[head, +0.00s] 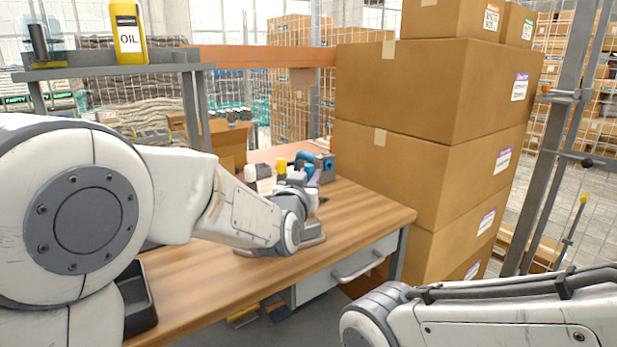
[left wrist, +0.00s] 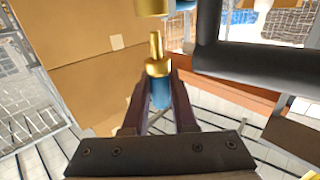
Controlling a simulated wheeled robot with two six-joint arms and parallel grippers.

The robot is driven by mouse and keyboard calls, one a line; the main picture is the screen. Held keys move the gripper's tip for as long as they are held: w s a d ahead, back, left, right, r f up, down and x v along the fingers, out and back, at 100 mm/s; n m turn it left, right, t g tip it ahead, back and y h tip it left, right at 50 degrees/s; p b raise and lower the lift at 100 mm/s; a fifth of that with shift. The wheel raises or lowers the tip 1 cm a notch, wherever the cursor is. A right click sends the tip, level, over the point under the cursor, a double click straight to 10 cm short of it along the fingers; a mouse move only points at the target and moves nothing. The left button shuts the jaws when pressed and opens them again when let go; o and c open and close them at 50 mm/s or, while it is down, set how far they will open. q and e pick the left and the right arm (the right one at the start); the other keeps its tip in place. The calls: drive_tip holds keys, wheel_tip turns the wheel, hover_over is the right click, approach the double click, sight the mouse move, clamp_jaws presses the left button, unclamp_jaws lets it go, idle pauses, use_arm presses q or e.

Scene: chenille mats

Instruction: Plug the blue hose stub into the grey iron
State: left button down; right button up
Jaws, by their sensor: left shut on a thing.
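My left gripper (head: 300,178) is over the back part of the wooden workbench. In the left wrist view it is shut on the blue hose stub (left wrist: 161,94), held between the dark fingers. The stub's brass fitting (left wrist: 157,62) points away from the fingers, its narrow tip in open air. A wider brass-coloured piece (left wrist: 152,6) is at the top edge, apart from the tip. A thick dark bar (left wrist: 260,68) lies to the right; I cannot tell if it belongs to the grey iron. In the head view my arm hides much of that area. My right gripper is out of view.
The wooden workbench (head: 215,290) is mostly clear in front. A dark tray (head: 137,298) lies at its left edge. Stacked cardboard boxes (head: 430,190) stand close on the right. A blue curved part (head: 303,158) and a white cylinder (head: 257,172) are near my gripper.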

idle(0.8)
use_arm(q)
drive_tip(key=shift+f+b, duration=1.9)
drive_tip(key=shift+b, duration=0.2)
drive_tip(key=shift+r+p, duration=1.05)
drive_tip(key=shift+r, duration=0.65)
drive_tip(key=shift+b, duration=0.85)
idle(0.8)
drive_tip(key=shift+f+b, duration=0.25)
drive_tip(key=shift+b, duration=0.1)
idle(0.3)
